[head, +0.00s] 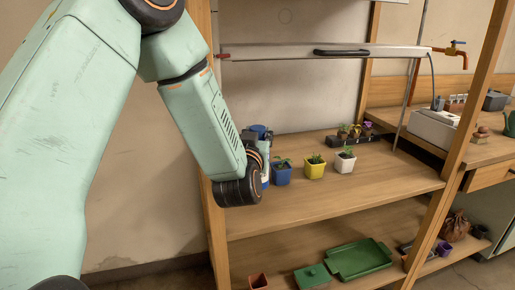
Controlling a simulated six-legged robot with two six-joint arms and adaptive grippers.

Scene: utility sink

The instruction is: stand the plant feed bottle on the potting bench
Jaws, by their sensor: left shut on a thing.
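The plant feed bottle (264,144) appears to be the white bottle with a dark blue cap at the left end of the wooden bench. It looks upright. My left gripper (261,164) is shut on it, with the fingertips mostly hidden by my wrist. The lower part of the bottle is largely covered, so I cannot tell whether its base touches the wood. The potting bench (318,205) looks to be this wooden bench top with small potted plants. My right gripper is not in view.
Blue (282,175), yellow (314,171) and white (345,162) plant pots stand just right of the bottle. A dark tray (378,139) of seedlings is behind them. The bench's front is clear. Wooden posts frame it. A green tray (359,259) lies on the lower shelf.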

